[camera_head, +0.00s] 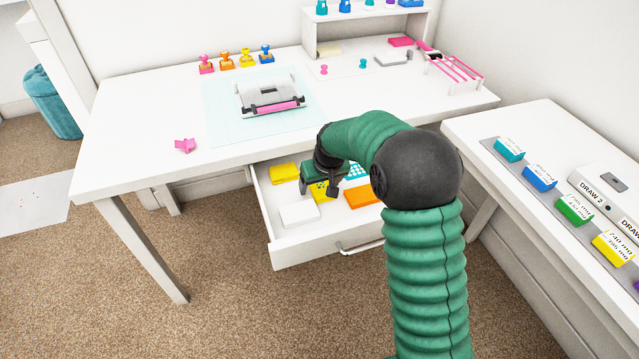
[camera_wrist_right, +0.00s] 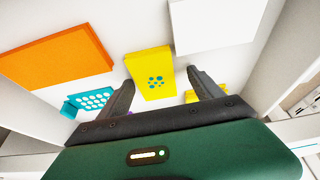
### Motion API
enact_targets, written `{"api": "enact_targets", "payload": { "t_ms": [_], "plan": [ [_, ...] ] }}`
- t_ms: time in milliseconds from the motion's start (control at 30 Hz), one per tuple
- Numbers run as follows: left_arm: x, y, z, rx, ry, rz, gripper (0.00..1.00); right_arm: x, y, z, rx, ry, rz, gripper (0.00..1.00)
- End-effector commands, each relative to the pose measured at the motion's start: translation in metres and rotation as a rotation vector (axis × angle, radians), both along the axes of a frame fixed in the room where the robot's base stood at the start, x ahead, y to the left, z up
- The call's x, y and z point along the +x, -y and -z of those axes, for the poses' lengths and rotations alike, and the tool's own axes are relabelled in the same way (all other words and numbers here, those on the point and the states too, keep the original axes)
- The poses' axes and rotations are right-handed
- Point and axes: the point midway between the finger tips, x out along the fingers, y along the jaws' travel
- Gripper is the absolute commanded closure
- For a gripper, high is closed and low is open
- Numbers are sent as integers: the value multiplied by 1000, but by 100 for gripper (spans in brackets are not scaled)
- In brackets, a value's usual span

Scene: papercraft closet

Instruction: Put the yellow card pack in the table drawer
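The yellow card pack (camera_head: 322,191), with teal dots on its face, is inside the open table drawer (camera_head: 325,246). In the right wrist view the pack (camera_wrist_right: 152,66) shows beyond and between my fingertips, with gaps on both sides. I cannot tell whether it lies flat on the drawer floor. My right gripper (camera_head: 328,186) is low over the drawer, pointing down. Its two fingers (camera_wrist_right: 160,76) are spread and grip nothing. The wrist partly covers the pack in the head view. My left gripper is not in view.
The drawer also holds a plain yellow pack (camera_head: 284,172), a white box (camera_head: 299,212), an orange pack (camera_head: 363,196) and a teal dotted piece (camera_head: 356,171). The tabletop (camera_head: 150,110) is above the drawer. A side table (camera_head: 475,131) stands at the right.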

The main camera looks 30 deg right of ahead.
Motion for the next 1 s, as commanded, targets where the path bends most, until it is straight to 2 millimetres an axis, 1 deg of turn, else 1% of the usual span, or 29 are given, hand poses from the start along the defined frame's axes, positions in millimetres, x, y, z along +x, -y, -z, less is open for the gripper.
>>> {"api": "enact_targets", "payload": {
  "t_ms": [167, 267, 367, 500, 600, 700, 800, 1000],
  "plan": [
    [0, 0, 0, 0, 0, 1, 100, 0, 1, 0, 1, 1, 1, 24],
    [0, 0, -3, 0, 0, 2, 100, -1, 0, -6, -1, 2, 0, 24],
    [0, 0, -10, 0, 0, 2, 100, -6, -2, -24, -3, 4, 1, 24],
    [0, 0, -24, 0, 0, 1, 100, -20, -6, -59, -4, 6, 0, 24],
    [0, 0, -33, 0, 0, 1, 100, -29, -8, -83, -2, 6, 0, 24],
    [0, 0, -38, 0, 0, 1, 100, -37, -10, -100, -2, 4, -1, 24],
    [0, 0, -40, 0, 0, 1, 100, -41, -11, -110, -2, 4, -1, 24],
    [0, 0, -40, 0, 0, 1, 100, -44, -12, -112, -1, 1, -1, 24]
  ]
}}
